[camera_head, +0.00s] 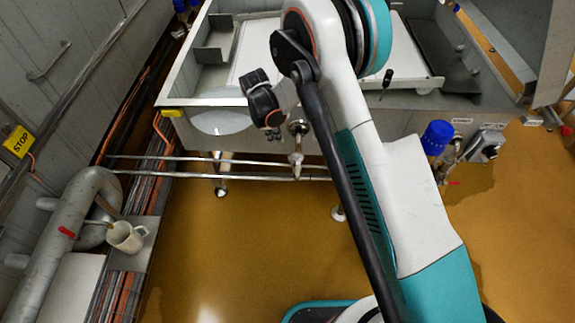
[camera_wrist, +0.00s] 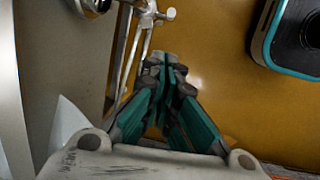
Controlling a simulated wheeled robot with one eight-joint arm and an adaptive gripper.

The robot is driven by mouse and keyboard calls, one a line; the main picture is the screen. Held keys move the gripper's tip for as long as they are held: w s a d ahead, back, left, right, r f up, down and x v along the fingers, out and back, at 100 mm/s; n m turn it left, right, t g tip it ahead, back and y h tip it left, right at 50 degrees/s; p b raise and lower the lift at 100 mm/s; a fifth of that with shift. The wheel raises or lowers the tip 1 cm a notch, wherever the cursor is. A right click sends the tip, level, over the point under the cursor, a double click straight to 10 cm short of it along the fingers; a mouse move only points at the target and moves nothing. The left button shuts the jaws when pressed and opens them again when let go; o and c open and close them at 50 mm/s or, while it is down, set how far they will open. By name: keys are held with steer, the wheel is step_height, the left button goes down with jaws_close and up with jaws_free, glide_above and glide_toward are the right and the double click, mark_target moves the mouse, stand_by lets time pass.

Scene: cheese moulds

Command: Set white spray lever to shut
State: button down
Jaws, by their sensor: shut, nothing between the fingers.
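My gripper (camera_wrist: 165,62) shows in the wrist view with its teal and grey fingers together and nothing between them. It points down, with the floor and thin metal rails behind it. In the head view I cannot make out its fingertips. A pale metal fitting (camera_wrist: 155,14) with a small rounded end is just beyond the fingertips in the wrist view, apart from them as far as I can tell. A metal valve fitting (camera_head: 297,129) hangs at the tank's front edge in the head view. No lever is clearly recognisable as the white spray lever, and its setting cannot be read.
The steel tank (camera_head: 180,101) spans the back. Metal rails (camera_head: 240,176) run below it. A blue-capped valve (camera_head: 437,137) is at right. The floor between is clear.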

mark_target(297, 168)
step_height(297, 168, down, 8)
steer(key=s+a+n, duration=0.1)
steer(key=a+n, duration=0.1)
steer(key=d+f+b, duration=0.5)
steer(key=d+f, duration=0.1)
steer(key=f, duration=0.4)
steer(key=shift+w+g+h, duration=0.3)
steer(key=shift+w, duration=0.05)
steer(key=d, duration=0.1)
steer(key=d+r, duration=0.1)
steer(key=shift+d, duration=0.35)
steer(key=shift+s+a, duration=0.1)
